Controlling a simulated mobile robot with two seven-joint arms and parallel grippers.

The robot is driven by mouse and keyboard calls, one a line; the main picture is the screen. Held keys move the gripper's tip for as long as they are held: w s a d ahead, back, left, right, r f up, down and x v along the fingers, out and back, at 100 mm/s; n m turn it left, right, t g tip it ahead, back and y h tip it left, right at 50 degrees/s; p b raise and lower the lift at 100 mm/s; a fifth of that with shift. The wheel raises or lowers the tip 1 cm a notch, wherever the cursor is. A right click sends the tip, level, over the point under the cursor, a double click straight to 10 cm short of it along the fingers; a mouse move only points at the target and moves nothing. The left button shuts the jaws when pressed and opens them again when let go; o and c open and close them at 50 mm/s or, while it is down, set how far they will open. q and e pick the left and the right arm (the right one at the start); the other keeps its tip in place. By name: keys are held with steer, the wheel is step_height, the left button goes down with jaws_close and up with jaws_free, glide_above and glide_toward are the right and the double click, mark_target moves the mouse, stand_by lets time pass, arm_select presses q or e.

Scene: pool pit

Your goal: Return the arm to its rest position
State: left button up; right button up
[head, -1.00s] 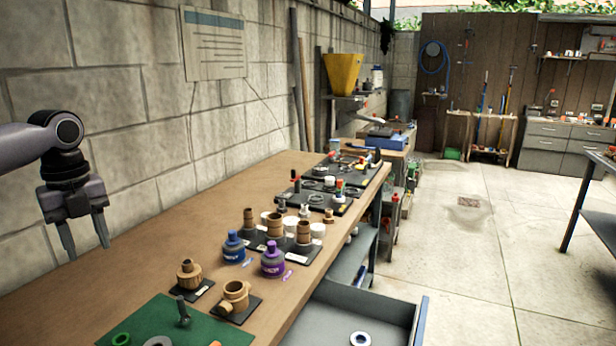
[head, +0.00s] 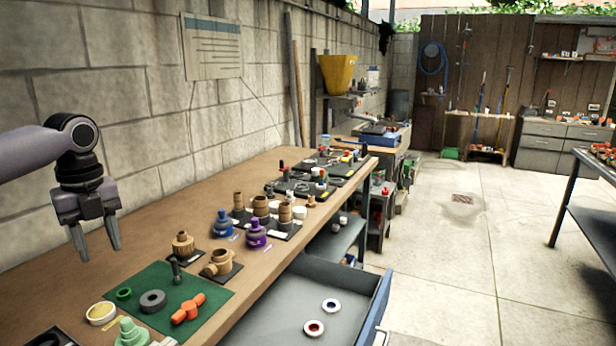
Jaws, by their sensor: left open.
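My left gripper (head: 97,250) hangs in the air at the left of the head view, over the left side of the wooden workbench (head: 60,285) near the block wall. Its two fingers point down and stand apart, with nothing between them. The left arm comes in from the left edge. My right arm and gripper are not in the picture.
An open drawer (head: 270,312) with two tape rolls juts out at the front. Open floor (head: 460,260) lies to the right.

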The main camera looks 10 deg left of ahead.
arm_select(q)
steer(key=s+d+f+y, duration=0.1)
steer(key=s+d+f, duration=0.1)
steer(key=d+f, duration=1.6)
steer(key=s+d+f+n+t+h, duration=0.1)
steer(key=s+d+f+n+h, duration=0.2)
steer(key=s+d, duration=0.4)
steer(key=s+d+f+n+h, duration=0.15)
steer(key=s+d+f, duration=0.35)
steer(key=d, duration=0.5)
steer(key=s+a+f+n+t+y, duration=0.1)
steer(key=s+a+n+t+y, duration=0.2)
steer(key=s+a+n, duration=1.25)
steer(key=w+d+f+n+t+h+b, duration=0.1)
steer(key=w+d+f+t, duration=0.1)
steer(key=f, duration=0.4)
steer(key=w+d+f+n+t+h+b, duration=0.1)
steer(key=w+d+f+t+b, duration=0.1)
steer(key=w+f, duration=0.5)
steer(key=d+t, duration=0.1)
steer(key=t, duration=0.1)
steer(key=shift+w+t, duration=0.2)
steer(key=shift+t, duration=0.1)
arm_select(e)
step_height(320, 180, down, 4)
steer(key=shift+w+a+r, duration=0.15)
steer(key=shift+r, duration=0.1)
